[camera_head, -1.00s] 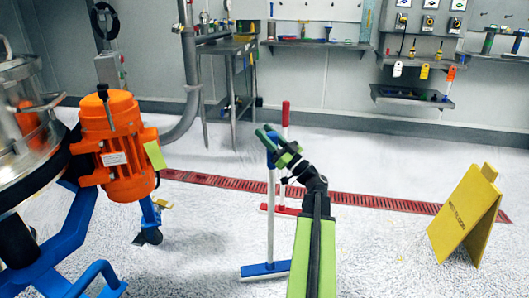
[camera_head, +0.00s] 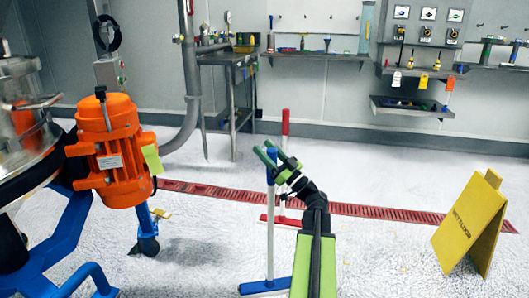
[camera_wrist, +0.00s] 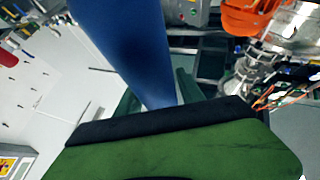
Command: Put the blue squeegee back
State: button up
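The blue squeegee (camera_head: 270,230) stands upright in the head view, with a blue grip, a white pole and a wide blue head low at the floor. I cannot tell whether its head touches the floor. My gripper (camera_head: 267,155), green with dark pads, is at the top of the blue grip and looks shut on it. In the wrist view the blue grip (camera_wrist: 130,50) runs in between the fingers; the near green finger hides its lower part.
A red squeegee (camera_head: 284,165) stands just behind, near a red floor drain (camera_head: 350,209). A yellow wet-floor sign (camera_head: 468,225) is at right. The orange motor (camera_head: 110,150) on a blue wheeled frame is at left. Wall shelves (camera_head: 320,54) and a metal table (camera_head: 228,60) are at the back.

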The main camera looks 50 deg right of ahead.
jog(key=shift+o, duration=0.8)
jog(key=b+v, duration=0.5)
jog(key=v, duration=0.6)
jog(key=shift+b, duration=0.35)
jog(key=shift+s, duration=0.45)
jog(key=shift+f, duration=0.1)
